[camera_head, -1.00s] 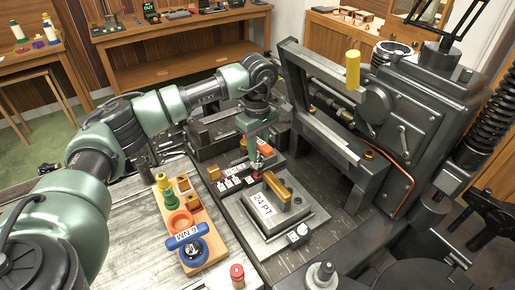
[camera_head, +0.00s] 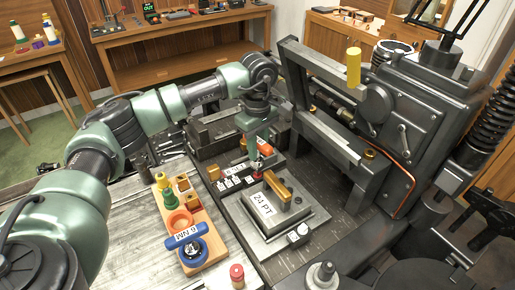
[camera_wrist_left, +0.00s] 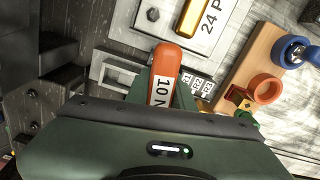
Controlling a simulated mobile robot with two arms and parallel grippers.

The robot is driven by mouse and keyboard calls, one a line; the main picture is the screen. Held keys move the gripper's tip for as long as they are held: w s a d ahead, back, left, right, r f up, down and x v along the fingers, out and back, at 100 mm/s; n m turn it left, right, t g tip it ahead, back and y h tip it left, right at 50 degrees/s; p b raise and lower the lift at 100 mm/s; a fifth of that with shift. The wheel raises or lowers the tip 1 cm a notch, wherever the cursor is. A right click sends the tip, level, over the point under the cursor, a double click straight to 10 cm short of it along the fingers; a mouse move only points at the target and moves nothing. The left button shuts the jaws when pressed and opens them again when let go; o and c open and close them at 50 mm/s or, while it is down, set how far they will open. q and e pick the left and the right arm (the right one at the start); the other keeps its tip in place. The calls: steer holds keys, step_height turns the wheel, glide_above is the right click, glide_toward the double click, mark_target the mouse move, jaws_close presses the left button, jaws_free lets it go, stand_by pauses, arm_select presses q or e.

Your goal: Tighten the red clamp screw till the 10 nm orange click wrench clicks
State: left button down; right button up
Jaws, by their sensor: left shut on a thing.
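My right gripper is not in view.
A steel block labelled "24 PT" (camera_head: 290,215) with a brass bar lies right of the wrench. A wooden rack (camera_head: 208,250) holds a blue "6 NM" wrench (camera_head: 186,240) and an orange ring (camera_head: 180,222). The caster's upright frame (camera_head: 330,110) stands behind right.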

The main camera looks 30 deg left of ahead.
arm_select(q)
steer(key=shift+f+b, duration=1.05)
steer(key=shift+f, duration=0.3)
steer(key=n, duration=1)
